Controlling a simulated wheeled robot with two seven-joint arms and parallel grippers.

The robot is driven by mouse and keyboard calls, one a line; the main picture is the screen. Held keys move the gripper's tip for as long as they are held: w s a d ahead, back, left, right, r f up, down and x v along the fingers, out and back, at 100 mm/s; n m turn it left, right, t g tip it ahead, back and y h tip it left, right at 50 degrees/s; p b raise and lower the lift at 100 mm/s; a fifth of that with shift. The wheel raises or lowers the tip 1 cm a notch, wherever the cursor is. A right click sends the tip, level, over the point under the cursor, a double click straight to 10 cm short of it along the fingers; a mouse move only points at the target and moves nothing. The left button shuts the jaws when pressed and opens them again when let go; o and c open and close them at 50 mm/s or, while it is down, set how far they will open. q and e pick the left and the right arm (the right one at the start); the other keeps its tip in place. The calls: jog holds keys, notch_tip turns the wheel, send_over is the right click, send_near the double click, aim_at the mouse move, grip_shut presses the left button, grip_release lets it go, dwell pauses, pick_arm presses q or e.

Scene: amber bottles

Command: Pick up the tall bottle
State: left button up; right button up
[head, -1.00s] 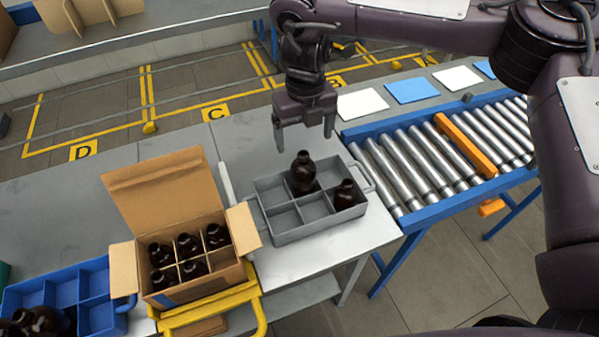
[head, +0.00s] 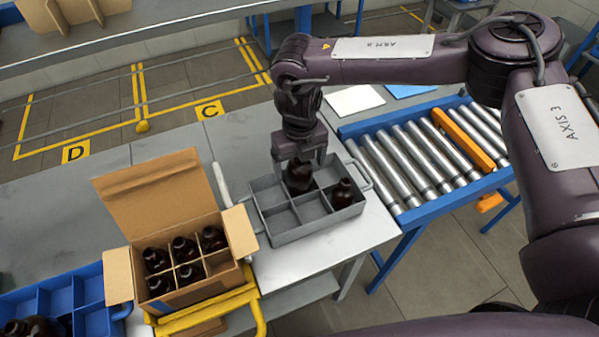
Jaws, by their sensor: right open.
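The tall bottle (head: 299,177) is dark amber and stands upright in a back compartment of the grey divided tray (head: 289,238). A shorter dark bottle (head: 343,194) stands in the tray's front right compartment. My right gripper (head: 299,168) points down at the tall bottle, with its open fingers on either side of the bottle's upper part. The gripper covers the bottle's top, and I cannot tell whether the fingers touch it. My left gripper is not in view.
A cardboard box (head: 190,283) with several dark bottles stands left of the tray, its flaps open. A blue divided crate (head: 92,318) with dark bottles is at the lower left. A roller conveyor (head: 418,160) lies to the right. The grey table behind the box is clear.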

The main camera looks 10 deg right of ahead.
jog(key=c, duration=1.5)
jog(key=shift+r, duration=0.1)
